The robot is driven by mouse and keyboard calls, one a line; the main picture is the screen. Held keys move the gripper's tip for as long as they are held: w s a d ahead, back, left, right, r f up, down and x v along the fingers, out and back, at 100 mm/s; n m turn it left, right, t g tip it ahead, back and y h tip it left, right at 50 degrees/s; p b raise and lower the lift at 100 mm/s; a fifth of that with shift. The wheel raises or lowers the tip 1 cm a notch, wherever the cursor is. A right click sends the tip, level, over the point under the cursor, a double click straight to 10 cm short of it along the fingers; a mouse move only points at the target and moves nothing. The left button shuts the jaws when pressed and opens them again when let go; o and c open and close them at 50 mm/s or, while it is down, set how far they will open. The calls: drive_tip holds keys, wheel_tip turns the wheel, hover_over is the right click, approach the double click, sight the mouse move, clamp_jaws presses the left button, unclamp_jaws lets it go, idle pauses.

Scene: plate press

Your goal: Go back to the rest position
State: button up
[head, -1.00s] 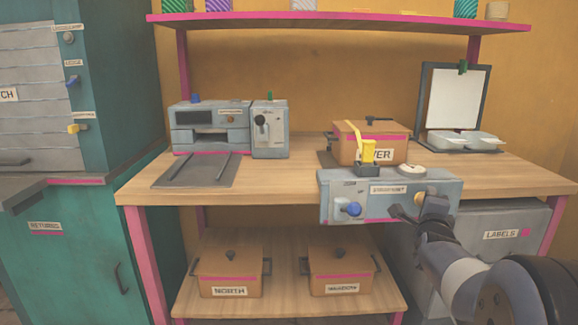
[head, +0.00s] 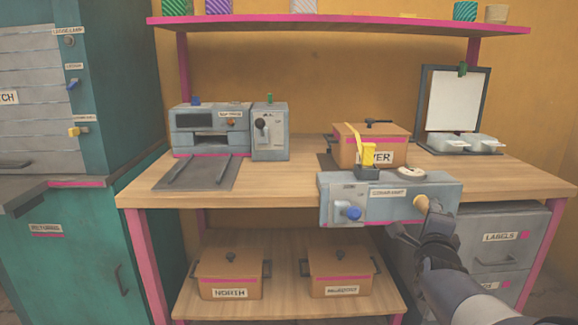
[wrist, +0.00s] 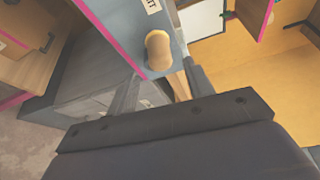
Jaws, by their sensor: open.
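My gripper (head: 415,223) is at the right front of the bench, by the right end of the grey control box (head: 335,205). In the wrist view my gripper (wrist: 164,76) has its two fingers spread apart with nothing between their tips. A tan rounded knob (wrist: 158,48) on the box's front face lies just beyond the fingers. The same tan knob (head: 421,204) shows in the head view close to the gripper, and I cannot tell whether they touch. The box also carries a blue knob (head: 350,213) and a yellow lever (head: 368,153).
The wooden bench (head: 275,185) bears a grey press machine (head: 210,130), a brown lidded pot (head: 347,146) and a dark-framed board (head: 456,98). Two more pots stand on the lower shelf (head: 282,292). A grey drawer cabinet (head: 505,225) stands behind my arm.

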sight(425, 213)
drive_tip(key=x, duration=0.6)
drive_tip(key=shift+w+d+f+b, duration=0.1)
drive_tip(key=shift+d+b, duration=0.05)
drive_tip(key=shift+b, duration=0.25)
drive_tip(key=shift+w+f, duration=0.1)
drive_tip(key=shift+w, duration=0.3)
drive_tip(key=shift+s+a+f+n+t, duration=0.1)
drive_tip(key=shift+f+n+t, duration=0.15)
drive_tip(key=shift+n, duration=0.45)
drive_tip(key=shift+s+a+f+n+t, duration=0.1)
drive_tip(key=shift+f+n+t, duration=0.1)
drive_tip(key=shift+n, duration=0.5)
